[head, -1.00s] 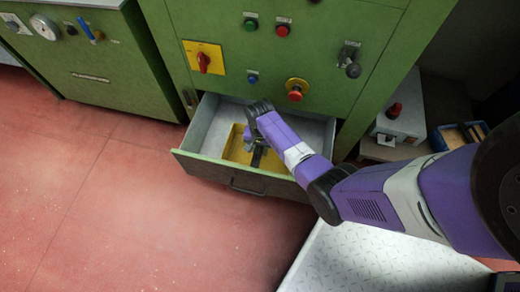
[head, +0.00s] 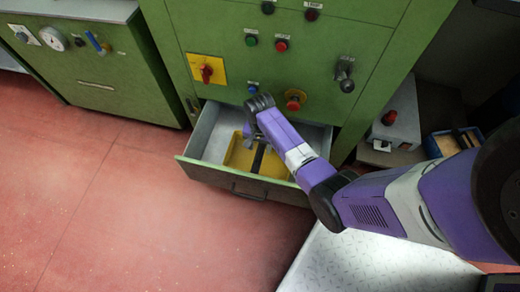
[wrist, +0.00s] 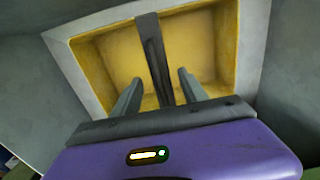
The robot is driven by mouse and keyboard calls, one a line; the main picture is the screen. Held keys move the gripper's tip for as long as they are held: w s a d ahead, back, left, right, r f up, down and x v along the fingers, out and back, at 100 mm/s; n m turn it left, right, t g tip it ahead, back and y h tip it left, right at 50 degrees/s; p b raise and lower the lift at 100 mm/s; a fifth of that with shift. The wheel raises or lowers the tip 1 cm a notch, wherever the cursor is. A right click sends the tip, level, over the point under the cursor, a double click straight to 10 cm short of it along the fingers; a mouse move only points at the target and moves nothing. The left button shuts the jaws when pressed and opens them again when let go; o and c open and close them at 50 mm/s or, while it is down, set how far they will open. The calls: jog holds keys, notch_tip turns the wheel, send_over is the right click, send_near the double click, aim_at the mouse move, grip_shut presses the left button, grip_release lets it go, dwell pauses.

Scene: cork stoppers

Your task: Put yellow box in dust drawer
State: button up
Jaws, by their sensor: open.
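The yellow box (head: 237,155) sits inside the open grey drawer (head: 208,136) under the green machine. In the wrist view, the box (wrist: 112,55) is an open tray with a pale rim, and a dark handle bar (wrist: 153,50) crosses its middle. My gripper (head: 250,133) is above the box in the head view. In the wrist view, my gripper (wrist: 159,76) is open, with one finger on each side of the bar and gaps between them. My arm hides part of the drawer and the box's right side.
The machine's front carries a red knob (head: 293,103) and a lever (head: 345,75) above the drawer. A grey box with a red button (head: 390,118) stands at the right. A metal tread plate (head: 350,262) lies below my arm. The red floor at left is clear.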

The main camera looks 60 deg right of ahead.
jog(key=shift+r+p, duration=0.7)
jog(key=shift+r, duration=1.6)
